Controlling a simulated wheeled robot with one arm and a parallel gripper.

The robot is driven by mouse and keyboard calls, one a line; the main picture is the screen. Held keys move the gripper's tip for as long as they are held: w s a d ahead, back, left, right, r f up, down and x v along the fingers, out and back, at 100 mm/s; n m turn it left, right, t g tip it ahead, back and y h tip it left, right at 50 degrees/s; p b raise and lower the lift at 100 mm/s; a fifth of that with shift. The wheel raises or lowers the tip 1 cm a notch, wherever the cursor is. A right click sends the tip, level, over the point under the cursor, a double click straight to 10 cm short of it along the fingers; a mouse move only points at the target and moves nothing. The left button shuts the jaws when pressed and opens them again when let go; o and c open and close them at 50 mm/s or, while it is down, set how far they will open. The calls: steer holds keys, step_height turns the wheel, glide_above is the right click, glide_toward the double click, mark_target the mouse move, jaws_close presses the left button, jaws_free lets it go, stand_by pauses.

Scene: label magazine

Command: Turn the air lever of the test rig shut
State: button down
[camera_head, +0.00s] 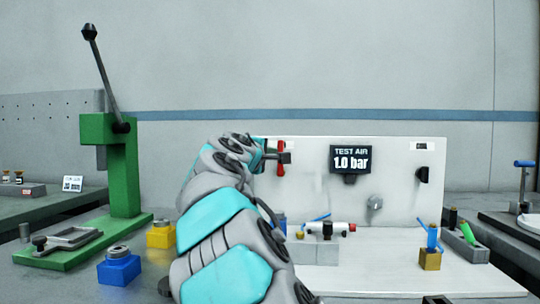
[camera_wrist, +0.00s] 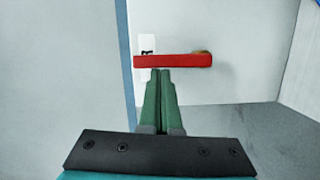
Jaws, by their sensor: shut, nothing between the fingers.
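The red air lever (camera_head: 281,172) is on the left part of the white test rig panel (camera_head: 310,190) and stands upright in the head view. In the wrist view the lever (camera_wrist: 172,61) lies across the picture, with its brownish pivot near the right end. My gripper (camera_wrist: 160,70) is shut and empty. Its fingertips are at the lever's near edge, around the middle of its length; I cannot tell whether they touch it. In the head view my arm ends beside the lever and partly hides that side of the panel. The display (camera_head: 351,159) reads "TEST AIR 1.0 bar".
A green lever press (camera_head: 123,170) stands at the left. Blue (camera_head: 119,271) and yellow (camera_head: 160,237) blocks sit left of my arm. A round knob (camera_head: 375,202) and a black fitting (camera_head: 422,175) project from the panel. Small parts stand on the rig's white base (camera_head: 375,275).

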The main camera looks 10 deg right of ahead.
steer(key=shift+d, duration=0.15)
steer(key=d+m+y+b, duration=0.1)
steer(key=m, duration=0.2)
steer(key=s+d+m+y+b, duration=0.1)
steer(key=d+m+b, duration=0.1)
steer(key=m, duration=0.1)
steer(key=d+m+b, duration=0.2)
steer(key=m, duration=0.1)
steer(key=shift+s+d+f+g+y, duration=0.1)
steer(key=shift+s+f+g+y, duration=0.25)
steer(key=shift+f+g+y, duration=0.05)
steer(key=m+b, duration=0.1)
steer(key=d+f+m+y+b, duration=0.1)
steer(key=m+b, duration=0.1)
steer(key=m, duration=0.1)
steer(key=shift+s+d+f, duration=0.3)
steer(key=shift+d+f, duration=0.05)
steer(key=shift+d+f+y, duration=0.15)
steer(key=shift+f+y, duration=0.1)
steer(key=shift+y, duration=0.05)
steer(key=shift+f, duration=0.1)
